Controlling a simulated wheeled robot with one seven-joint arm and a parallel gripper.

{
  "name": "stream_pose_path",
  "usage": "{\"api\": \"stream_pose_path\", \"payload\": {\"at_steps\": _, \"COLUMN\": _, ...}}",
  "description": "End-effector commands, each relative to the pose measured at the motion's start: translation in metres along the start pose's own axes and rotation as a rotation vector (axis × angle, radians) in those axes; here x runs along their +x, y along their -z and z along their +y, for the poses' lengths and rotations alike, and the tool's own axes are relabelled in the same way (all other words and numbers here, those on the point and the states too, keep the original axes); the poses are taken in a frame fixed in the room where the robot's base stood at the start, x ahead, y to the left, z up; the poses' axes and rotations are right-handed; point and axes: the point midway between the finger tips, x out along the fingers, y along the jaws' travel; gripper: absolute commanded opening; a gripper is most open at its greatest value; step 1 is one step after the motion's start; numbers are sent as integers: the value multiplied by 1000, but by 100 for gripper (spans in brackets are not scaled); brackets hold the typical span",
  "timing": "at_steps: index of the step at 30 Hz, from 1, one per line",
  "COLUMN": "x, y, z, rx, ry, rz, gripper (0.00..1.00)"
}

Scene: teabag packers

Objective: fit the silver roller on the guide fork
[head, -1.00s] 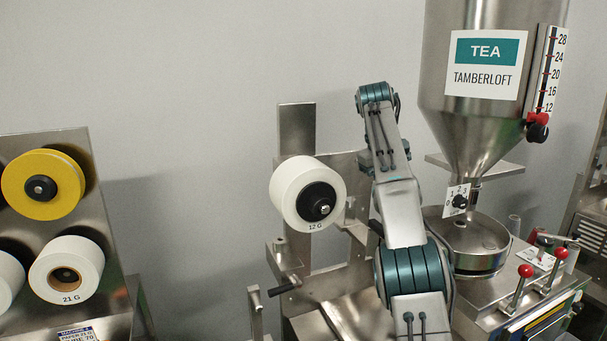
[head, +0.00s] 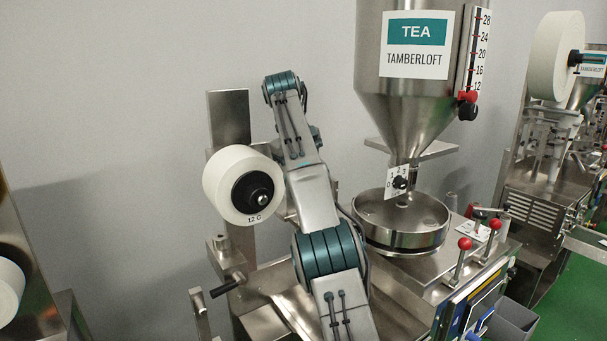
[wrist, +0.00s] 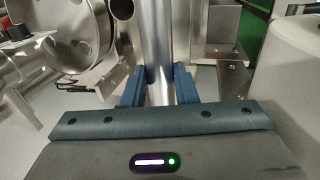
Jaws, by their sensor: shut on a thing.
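My gripper (wrist: 157,88) is shut on the silver roller (wrist: 156,40), a smooth shiny metal cylinder that stands upright between the two blue fingers in the wrist view. The roller's lower part is hidden by the gripper body. In the head view my arm reaches up beside the white paper reel, and the gripper and roller are hidden behind it. I cannot clearly pick out the guide fork. An angled metal bracket (wrist: 112,84) lies just left of the fingers in the wrist view, but I cannot tell whether it belongs to the fork.
The white 12 G reel (head: 229,184) sits left of my arm. The steel tea hopper (head: 404,105) and a round metal pan (head: 376,221) are to the right. Red-knobbed levers (head: 465,244) stand at the machine's front. A second machine (head: 540,190) is at far right.

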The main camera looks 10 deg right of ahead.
Motion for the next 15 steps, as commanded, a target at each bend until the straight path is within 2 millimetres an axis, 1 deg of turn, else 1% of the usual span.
{"api": "stream_pose_path", "payload": {"at_steps": 1, "x": 10, "y": 0, "z": -3, "rx": 0, "ry": 0, "rz": 0, "gripper": 0}}
{"api": "stream_pose_path", "payload": {"at_steps": 6, "x": 25, "y": 0, "z": -6, "rx": 1, "ry": 0, "rz": 0, "gripper": 0}}
{"api": "stream_pose_path", "payload": {"at_steps": 15, "x": 37, "y": 0, "z": -9, "rx": 1, "ry": 0, "rz": 0, "gripper": 0}}
